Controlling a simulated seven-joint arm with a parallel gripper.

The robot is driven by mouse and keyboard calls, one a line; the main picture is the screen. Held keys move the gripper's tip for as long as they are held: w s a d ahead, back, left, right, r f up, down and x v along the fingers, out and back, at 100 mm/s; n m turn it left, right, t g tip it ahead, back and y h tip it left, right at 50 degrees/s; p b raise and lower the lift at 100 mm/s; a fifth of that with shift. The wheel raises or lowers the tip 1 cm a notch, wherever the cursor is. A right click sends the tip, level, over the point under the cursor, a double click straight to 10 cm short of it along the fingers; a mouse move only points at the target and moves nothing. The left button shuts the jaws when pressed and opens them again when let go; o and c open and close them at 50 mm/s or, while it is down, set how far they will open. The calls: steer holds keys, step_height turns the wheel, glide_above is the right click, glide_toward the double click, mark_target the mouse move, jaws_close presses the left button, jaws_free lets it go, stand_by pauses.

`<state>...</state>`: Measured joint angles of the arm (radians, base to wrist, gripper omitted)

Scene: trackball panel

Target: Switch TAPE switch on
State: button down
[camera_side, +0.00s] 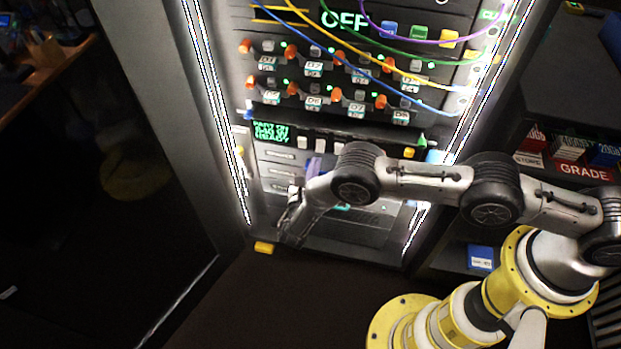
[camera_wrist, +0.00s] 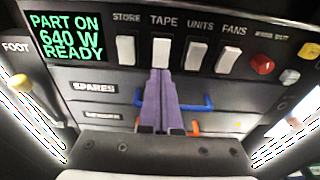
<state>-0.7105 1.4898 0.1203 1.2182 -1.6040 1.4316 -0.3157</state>
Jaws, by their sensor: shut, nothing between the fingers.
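The TAPE switch (camera_wrist: 162,52) is a white rocker under its printed label in the wrist view, second from the left in a row of similar rockers. My gripper (camera_wrist: 160,72) has two purple fingers pressed together, with nothing between them. The fingertips are at the lower end of the TAPE switch and cover a little of it. I cannot tell whether they touch it. In the side view my gripper (camera_side: 315,164) is in front of the panel, just below the switch row. The rocker's on or off position is not clear.
STORE (camera_wrist: 126,50), UNITS (camera_wrist: 196,55) and FANS (camera_wrist: 228,60) rockers flank TAPE closely. A red button (camera_wrist: 262,64) is to the right. The green display (camera_wrist: 68,37) reads PART ON 640 W READY. Drawers with blue (camera_wrist: 197,103) and orange handles lie below.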

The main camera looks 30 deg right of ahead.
mark_target(320, 152)
steer(key=shift+x, duration=1.45)
steer(key=shift+w+d+f, duration=0.15)
steer(key=shift+w+d, duration=0.05)
steer(key=shift+a, duration=0.1)
steer(key=f+v, duration=0.3)
steer(key=v, duration=1)
steer(key=shift+s+a, duration=0.35)
steer(key=shift+s, duration=0.1)
steer(key=shift+f, duration=0.15)
